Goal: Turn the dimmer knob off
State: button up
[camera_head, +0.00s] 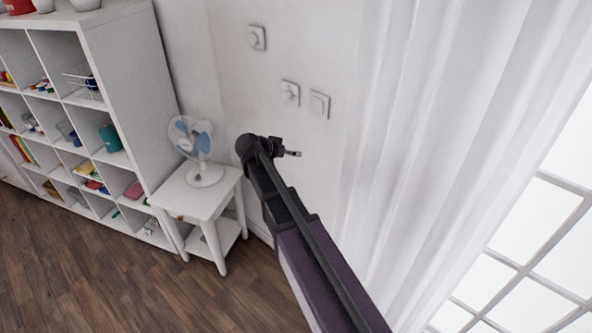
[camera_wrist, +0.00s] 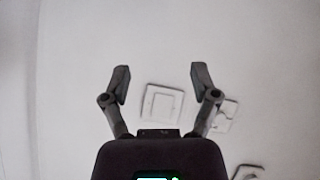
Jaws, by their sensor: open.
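Three pale switch plates are on the white wall. The upper plate (camera_head: 256,37) and the middle plate (camera_head: 290,92) seem to have rounded centres; I cannot tell for sure which carries the dimmer knob. The right plate (camera_head: 319,104) looks like a flat square switch. In the wrist view, the flat square switch (camera_wrist: 162,88) shows between my fingers, the middle plate (camera_wrist: 229,108) is partly behind the right finger, and the upper plate (camera_wrist: 247,172) is cut by the bottom edge. My gripper (camera_head: 291,153) is open and empty, below the plates; its spread fingers show in the wrist view (camera_wrist: 160,78).
A small white table (camera_head: 190,198) with a fan (camera_head: 204,172) stands left of my arm. A white cube shelf (camera_head: 130,60) with coloured items is at the far left. A white curtain (camera_head: 440,110) hangs close on the right, before a window.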

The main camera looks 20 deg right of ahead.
jog(key=s+f+n+g+y, duration=0.1)
jog(key=s+f+n+y, duration=0.1)
jog(key=s, duration=0.4)
jog(key=shift+d+f+g, duration=0.15)
jog(key=shift+f+g, duration=0.15)
jog(key=shift+f, duration=0.1)
jog(key=shift+s, duration=0.1)
jog(key=s+a+f+n+g+y, duration=0.1)
jog(key=s+a+n+y, duration=0.1)
jog(key=s, duration=0.4)
jog(key=s+a+f+n+g+y, duration=0.1)
jog(key=s+f+n+y, duration=0.1)
jog(key=s, duration=0.4)
jog(key=s+a+f+n+g+y, duration=0.1)
jog(key=s+a+f+n+y, duration=0.1)
jog(key=s, duration=0.4)
jog(key=shift+s+a+n+y, duration=0.15)
jog(key=shift+a+n+y, duration=0.15)
jog(key=shift+n+y, duration=0.65)
jog(key=shift+m+y, duration=0.25)
